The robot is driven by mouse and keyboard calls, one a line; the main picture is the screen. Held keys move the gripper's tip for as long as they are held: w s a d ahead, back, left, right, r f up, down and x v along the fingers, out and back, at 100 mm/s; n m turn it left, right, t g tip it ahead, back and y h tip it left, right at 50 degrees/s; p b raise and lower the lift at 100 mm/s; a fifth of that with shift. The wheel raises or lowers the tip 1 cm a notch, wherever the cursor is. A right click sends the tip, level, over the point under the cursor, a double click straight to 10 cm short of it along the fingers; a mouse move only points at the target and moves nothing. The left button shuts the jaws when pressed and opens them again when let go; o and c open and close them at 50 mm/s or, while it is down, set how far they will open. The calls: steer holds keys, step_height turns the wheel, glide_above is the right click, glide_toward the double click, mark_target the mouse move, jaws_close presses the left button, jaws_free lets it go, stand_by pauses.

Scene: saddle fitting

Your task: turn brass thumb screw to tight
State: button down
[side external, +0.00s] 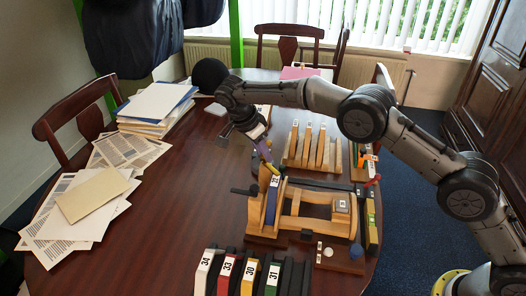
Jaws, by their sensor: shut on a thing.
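A wooden saddle fixture (318,224) stands on the right part of the dark table. An upright blue numbered piece (271,207) sits in its left end. My gripper (266,159) comes down from the upper left to the top of this piece. It is shut on a small yellow-brass part there, which I take as the brass thumb screw (273,169). The screw is small and partly hidden by the fingers. Its turn angle and how tight it sits cannot be read in this view.
A rack of numbered pieces, white (203,271), red (226,273), yellow (249,277) and green (272,279), stands at the front. A wooden rack (314,150) stands behind the fixture. Papers (84,208) lie at left. The table (170,215) between is clear.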

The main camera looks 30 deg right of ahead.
steer(key=shift+m, duration=0.6)
steer(key=shift+a, duration=0.1)
steer(key=c, duration=0.6)
jaws_free()
steer(key=shift+v, duration=3.7)
steer(key=shift+w, duration=0.25)
